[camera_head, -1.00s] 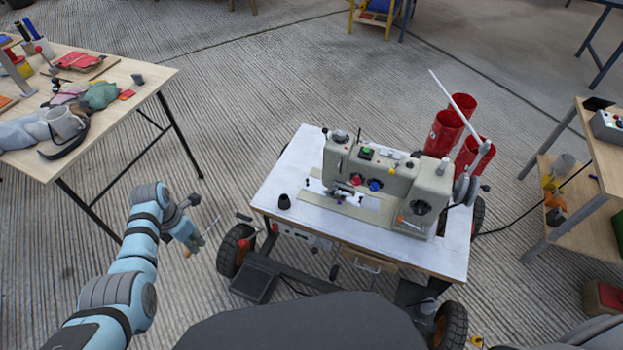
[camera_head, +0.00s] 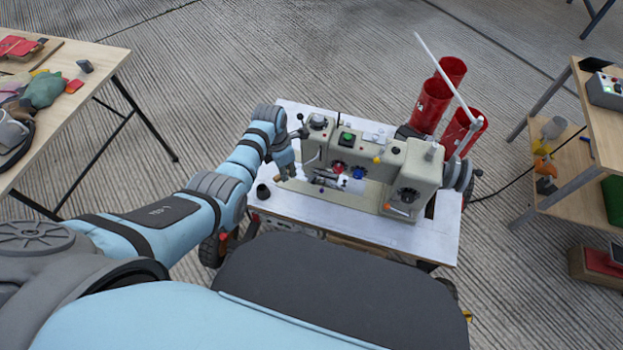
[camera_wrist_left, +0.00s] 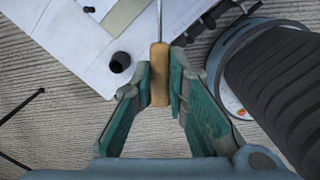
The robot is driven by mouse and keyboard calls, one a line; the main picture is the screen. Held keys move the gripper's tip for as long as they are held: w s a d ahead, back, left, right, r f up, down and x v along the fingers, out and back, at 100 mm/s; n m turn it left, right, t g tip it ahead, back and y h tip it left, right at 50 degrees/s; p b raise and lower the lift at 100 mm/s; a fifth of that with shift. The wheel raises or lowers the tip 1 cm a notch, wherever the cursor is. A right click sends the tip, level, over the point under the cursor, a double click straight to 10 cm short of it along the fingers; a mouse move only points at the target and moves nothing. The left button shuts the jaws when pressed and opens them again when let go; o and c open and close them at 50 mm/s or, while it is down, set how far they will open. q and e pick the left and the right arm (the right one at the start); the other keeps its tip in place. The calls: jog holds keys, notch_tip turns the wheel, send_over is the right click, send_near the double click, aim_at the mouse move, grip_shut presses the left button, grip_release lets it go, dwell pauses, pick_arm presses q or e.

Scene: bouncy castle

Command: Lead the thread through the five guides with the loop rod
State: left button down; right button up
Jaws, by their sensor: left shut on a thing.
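My left gripper (camera_head: 287,172) is over the left part of the white table, just left of the sewing machine (camera_head: 405,165). In the left wrist view my left gripper (camera_wrist_left: 160,88) is shut on the wooden handle of the loop rod (camera_wrist_left: 159,72). The rod's thin metal shaft points away from the fingers, and its tip is out of that view. The thread and the five guides cannot be told apart on the machine. My right gripper is not in view.
The machine stands on a wheeled white table (camera_head: 310,212). A small black cone (camera_head: 262,191) sits at its left edge. Red cylinders (camera_head: 431,105) and a slanting white rod (camera_head: 447,80) stand behind the machine. Wooden tables flank it, with open floor between.

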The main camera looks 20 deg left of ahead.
pick_arm(q)
jog(key=s+d+f, duration=0.3)
jog(key=s, duration=0.1)
jog(key=shift+n, duration=0.3)
jog(key=w+d+b, duration=0.2)
jog(key=w+d+r+b, duration=0.1)
jog(key=w+b, duration=0.1)
jog(key=shift+w+d+b, duration=0.15)
jog(key=shift+d+b, duration=0.2)
jog(key=shift+b, duration=0.05)
jog(key=shift+p, duration=0.35)
dwell(0.5)
jog(key=s+a+p, duration=0.2)
jog(key=p, duration=0.1)
jog(key=s+a+p, duration=0.1)
jog(key=s+p, duration=0.1)
jog(key=shift+a+f, duration=0.15)
jog(key=shift+f, duration=0.15)
